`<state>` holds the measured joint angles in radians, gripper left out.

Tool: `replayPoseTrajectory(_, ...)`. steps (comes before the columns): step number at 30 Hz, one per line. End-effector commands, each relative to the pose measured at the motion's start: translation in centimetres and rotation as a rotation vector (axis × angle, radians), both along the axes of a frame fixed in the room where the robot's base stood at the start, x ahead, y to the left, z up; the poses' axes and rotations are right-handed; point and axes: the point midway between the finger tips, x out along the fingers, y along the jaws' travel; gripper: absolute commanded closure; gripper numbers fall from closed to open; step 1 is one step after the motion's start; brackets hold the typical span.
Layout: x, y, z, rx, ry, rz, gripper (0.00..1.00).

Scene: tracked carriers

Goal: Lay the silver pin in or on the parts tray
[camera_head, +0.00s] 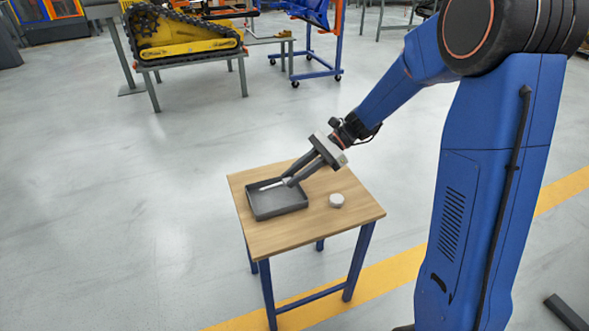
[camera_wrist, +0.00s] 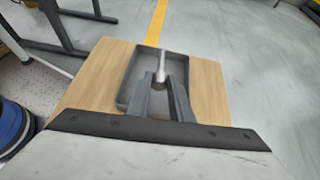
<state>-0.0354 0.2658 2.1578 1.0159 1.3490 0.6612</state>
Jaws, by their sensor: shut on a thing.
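The silver pin (camera_head: 272,185) is held between the fingertips of my gripper (camera_head: 288,182), which is shut on one end of it. The pin's free end points left in the head view, over the parts tray. The pin (camera_wrist: 161,67) also shows in the wrist view, pointing away from my gripper (camera_wrist: 161,84). The parts tray (camera_head: 279,211) is a dark grey shallow rectangular tray on the wooden table. In the wrist view the tray (camera_wrist: 128,82) lies under the pin and fingers. I cannot tell whether the pin touches the tray.
The small wooden table (camera_head: 318,230) has blue legs. A white round object (camera_head: 336,200) stands on it to the right of the tray. A yellow tracked carrier (camera_head: 180,45) sits on a bench at the back left. Open grey floor surrounds the table.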

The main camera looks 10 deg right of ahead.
Motion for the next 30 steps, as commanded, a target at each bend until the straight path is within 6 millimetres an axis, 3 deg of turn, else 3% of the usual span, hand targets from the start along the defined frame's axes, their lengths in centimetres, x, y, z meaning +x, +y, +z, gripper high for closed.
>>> replayPoseTrajectory(13, 0.0, 0.0, -3.2, 0.0, 0.001, 0.0, 1.0)
replayPoseTrajectory(27, 0.0, 0.0, -3.7, 0.0, 0.0, 0.001, 1.0)
replayPoseTrajectory(28, 0.0, 0.0, -3.7, 0.0, 0.0, 0.001, 0.78)
replayPoseTrajectory(30, 0.0, 0.0, -3.7, 0.0, 0.0, 0.001, 0.62)
